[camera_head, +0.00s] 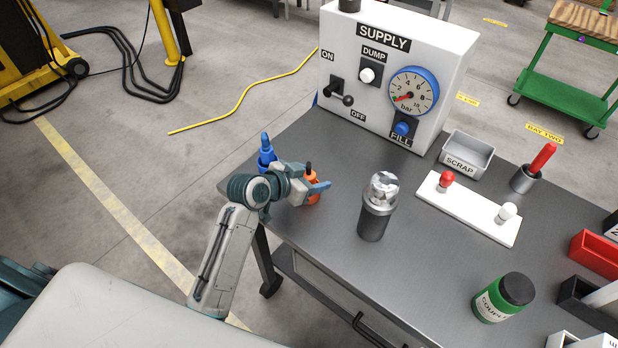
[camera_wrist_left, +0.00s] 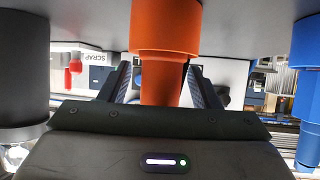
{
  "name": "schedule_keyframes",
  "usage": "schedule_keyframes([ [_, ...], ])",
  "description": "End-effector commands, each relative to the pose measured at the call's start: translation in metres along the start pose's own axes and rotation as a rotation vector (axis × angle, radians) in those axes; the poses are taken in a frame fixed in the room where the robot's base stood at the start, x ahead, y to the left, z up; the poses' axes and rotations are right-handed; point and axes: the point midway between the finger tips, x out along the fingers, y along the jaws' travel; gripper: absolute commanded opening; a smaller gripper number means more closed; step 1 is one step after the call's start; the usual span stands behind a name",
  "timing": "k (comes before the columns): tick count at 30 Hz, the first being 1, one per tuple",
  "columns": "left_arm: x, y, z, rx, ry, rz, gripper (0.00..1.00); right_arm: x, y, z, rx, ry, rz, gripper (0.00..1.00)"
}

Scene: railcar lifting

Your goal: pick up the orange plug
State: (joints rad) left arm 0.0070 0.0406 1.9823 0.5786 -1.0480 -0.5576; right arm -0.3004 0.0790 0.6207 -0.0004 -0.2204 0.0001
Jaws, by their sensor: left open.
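The orange plug (camera_head: 313,197) stands on the grey bench near its left edge, partly hidden by my left gripper (camera_head: 318,187). In the left wrist view, which looks upside down, the orange plug (camera_wrist_left: 163,35) is between the two fingers of my left gripper (camera_wrist_left: 160,78). The fingers are open, one on each side of it. I cannot tell whether either finger touches the plug. Its lower part in the picture is hidden behind the gripper body. My right gripper is not in view.
A blue plug (camera_head: 267,155) stands just behind my left wrist. A dark grey cylinder with a clear top (camera_head: 375,215) stands to the right. The white supply box (camera_head: 345,62) is at the back. A scrap tray (camera_head: 467,155) and a white plate (camera_head: 470,208) stand farther right.

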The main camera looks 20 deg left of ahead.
Motion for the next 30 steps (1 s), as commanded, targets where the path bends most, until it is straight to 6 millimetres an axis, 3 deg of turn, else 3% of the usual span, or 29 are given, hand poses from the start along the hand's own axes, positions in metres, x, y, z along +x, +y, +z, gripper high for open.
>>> schedule_keyframes([
  [9, 0.0075, 0.0001, 0.0012, 0.002, -0.001, 0.0, 0.57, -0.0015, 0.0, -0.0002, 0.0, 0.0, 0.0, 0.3],
  [17, 0.0072, 0.0001, 0.0011, 0.001, -0.001, 0.0, 0.06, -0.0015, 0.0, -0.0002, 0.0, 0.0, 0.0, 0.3],
  [30, 0.0031, -0.0002, -0.0075, 0.002, 0.002, -0.001, 0.04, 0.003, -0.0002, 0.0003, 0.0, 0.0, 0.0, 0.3],
])
